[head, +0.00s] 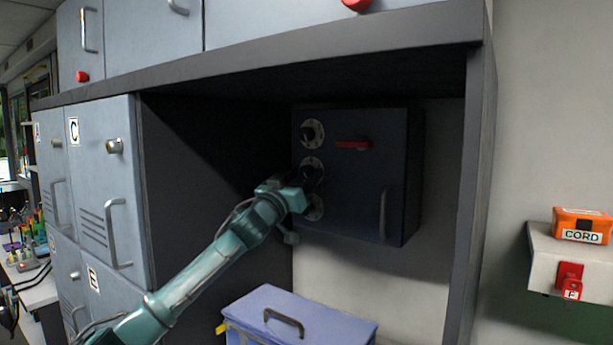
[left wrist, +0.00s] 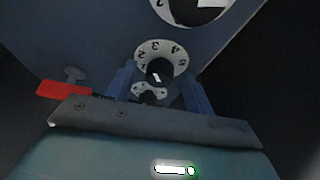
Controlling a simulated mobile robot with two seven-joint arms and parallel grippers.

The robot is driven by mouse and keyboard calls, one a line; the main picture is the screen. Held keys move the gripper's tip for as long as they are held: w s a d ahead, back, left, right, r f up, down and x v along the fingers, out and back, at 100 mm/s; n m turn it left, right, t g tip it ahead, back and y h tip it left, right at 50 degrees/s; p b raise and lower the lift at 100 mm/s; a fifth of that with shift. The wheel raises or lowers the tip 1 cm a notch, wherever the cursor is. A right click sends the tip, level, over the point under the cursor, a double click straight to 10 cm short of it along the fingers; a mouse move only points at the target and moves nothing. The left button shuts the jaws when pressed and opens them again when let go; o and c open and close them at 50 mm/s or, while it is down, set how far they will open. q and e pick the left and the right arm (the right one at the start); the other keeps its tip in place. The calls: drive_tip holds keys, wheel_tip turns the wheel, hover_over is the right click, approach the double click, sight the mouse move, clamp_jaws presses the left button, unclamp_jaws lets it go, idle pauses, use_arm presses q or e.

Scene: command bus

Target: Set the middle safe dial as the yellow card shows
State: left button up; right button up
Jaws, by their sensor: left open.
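The dark blue safe (head: 345,205) sits in a dark recess, with three dials in a column on its left side. The top dial (head: 312,132) shows clear; the middle dial (head: 312,163) and bottom dial (head: 314,210) are partly covered by my left gripper (head: 312,178). In the left wrist view the middle dial (left wrist: 177,52) has a numbered white ring and a dark knob with a white mark. My open left fingers (left wrist: 160,88) appear on either side of this knob; contact cannot be told. No yellow card is recognisable. My right gripper is out of view.
A red handle (head: 353,144) and a grey bar handle (head: 384,214) are on the safe front. A lilac box (head: 340,315) stands below. Grey lockers (head: 105,190) flank the recess on the left. An orange cord box (head: 583,222) sits on a ledge at right.

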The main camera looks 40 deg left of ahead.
use_arm(q)
drive_tip(key=shift+s, duration=0.1)
drive_tip(key=shift+c, duration=0.7)
drive_tip(key=c, duration=0.8)
